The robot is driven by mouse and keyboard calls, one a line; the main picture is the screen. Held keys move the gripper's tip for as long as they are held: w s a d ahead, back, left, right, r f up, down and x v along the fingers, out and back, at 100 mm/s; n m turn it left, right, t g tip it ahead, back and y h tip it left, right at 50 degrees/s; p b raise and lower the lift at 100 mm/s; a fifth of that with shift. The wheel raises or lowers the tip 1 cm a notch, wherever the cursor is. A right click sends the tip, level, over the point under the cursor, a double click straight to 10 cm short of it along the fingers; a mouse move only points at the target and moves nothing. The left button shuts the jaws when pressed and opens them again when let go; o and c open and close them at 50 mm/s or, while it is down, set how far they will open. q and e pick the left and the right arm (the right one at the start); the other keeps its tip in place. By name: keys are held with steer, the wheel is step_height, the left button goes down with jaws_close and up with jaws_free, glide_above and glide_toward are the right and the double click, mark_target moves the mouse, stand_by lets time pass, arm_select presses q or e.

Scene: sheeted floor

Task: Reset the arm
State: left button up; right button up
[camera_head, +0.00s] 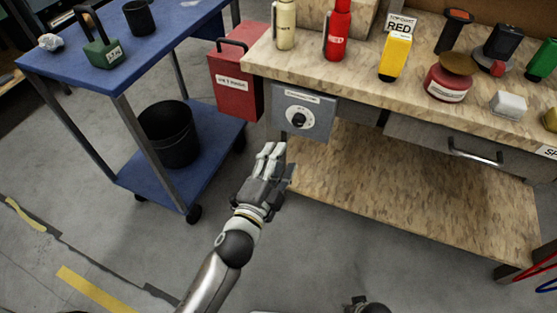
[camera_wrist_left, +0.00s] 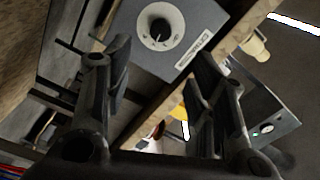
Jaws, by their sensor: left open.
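My left gripper (camera_head: 270,160) is in front of the workbench, just below and left of a grey box with a black dial (camera_head: 299,120). The left wrist view shows its two dark fingers (camera_wrist_left: 160,80) spread apart with nothing between them. Beyond the fingers there, the grey box's dial (camera_wrist_left: 159,27) faces me, apart from the fingertips. A dark rounded part (camera_head: 368,306) shows at the bottom edge of the head view; I cannot tell whether it belongs to my right arm. My right gripper is not clearly seen.
A blue cart (camera_head: 185,35) with a black bin (camera_head: 168,135) stands at left. Floor in front is clear.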

stand_by(0.5)
arm_select(q)
steer(key=s+a+f+n+g+y, duration=0.25)
steer(key=s+a+f+n, duration=0.2)
steer(key=f, duration=0.65)
steer(key=s+a+f+n+g+y, duration=0.1)
steer(key=s+a+f+n+g, duration=0.3)
steer(key=f, duration=0.6)
steer(key=s+a+f+n+g+y, duration=0.25)
steer(key=s+a+f+g, duration=0.2)
steer(key=f, duration=0.65)
steer(key=s+a+f+n+g, duration=0.2)
steer(key=s+f, duration=0.2)
steer(key=s, duration=0.3)
steer(key=s+a+f+n+g, duration=0.2)
steer(key=s+f, duration=0.1)
steer(key=s, duration=0.4)
steer(key=s+a+r+g+p, duration=0.1)
steer(key=s+a+p, duration=0.2)
steer(key=s+p, duration=1.1)
steer(key=shift+s+p, duration=0.25)
steer(key=shift+p, duration=0.55)
arm_select(e)
steer(key=s+d+r+g, duration=0.1)
steer(key=s+d, duration=0.2)
steer(key=s, duration=1.3)
